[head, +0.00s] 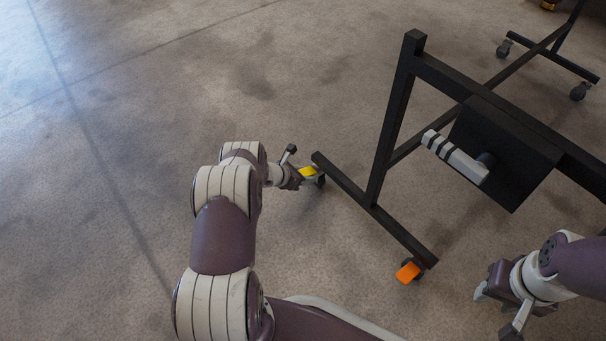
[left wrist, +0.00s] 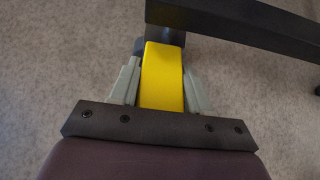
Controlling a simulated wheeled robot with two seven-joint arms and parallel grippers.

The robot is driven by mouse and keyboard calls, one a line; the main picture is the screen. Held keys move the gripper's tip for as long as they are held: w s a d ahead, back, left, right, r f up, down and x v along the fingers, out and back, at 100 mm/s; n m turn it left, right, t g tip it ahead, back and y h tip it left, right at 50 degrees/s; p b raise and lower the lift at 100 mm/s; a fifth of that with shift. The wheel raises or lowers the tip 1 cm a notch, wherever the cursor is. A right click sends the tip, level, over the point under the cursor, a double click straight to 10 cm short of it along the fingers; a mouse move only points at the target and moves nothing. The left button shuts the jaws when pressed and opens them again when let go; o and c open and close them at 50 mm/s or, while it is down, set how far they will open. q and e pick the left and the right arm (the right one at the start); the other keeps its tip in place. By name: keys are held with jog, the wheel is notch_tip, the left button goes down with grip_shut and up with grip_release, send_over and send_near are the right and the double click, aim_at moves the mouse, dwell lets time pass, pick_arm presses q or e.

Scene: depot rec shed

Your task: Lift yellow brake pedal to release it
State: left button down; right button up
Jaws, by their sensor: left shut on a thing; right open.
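The yellow brake pedal (head: 308,172) sits at a caster on the left end of the black frame's near foot bar. In the left wrist view the yellow pedal (left wrist: 162,75) lies between the two grey fingers of my left gripper (left wrist: 161,85), which is shut on it. In the head view my left gripper (head: 299,174) reaches down to the pedal at floor level and partly hides it. My right gripper (head: 500,310) is open and empty at the lower right, apart from the frame. The pedal's exact tilt is hard to tell.
The black wheeled frame (head: 388,130) stands at the right, with a white-and-black handle (head: 455,158) on a dark plate. An orange pedal (head: 407,271) is at the foot bar's near caster. More casters (head: 503,48) stand at the upper right. The floor at left is clear.

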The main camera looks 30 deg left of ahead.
dwell(0.4)
pick_arm(q)
jog(key=c, duration=0.6)
grip_release()
jog(key=shift+s+r+p, duration=0.15)
jog(key=shift+r+p, duration=0.1)
jog(key=shift+p, duration=0.05)
jog(key=p+v, duration=0.8)
jog(key=v, duration=0.4)
jog(key=shift+s+a, duration=0.1)
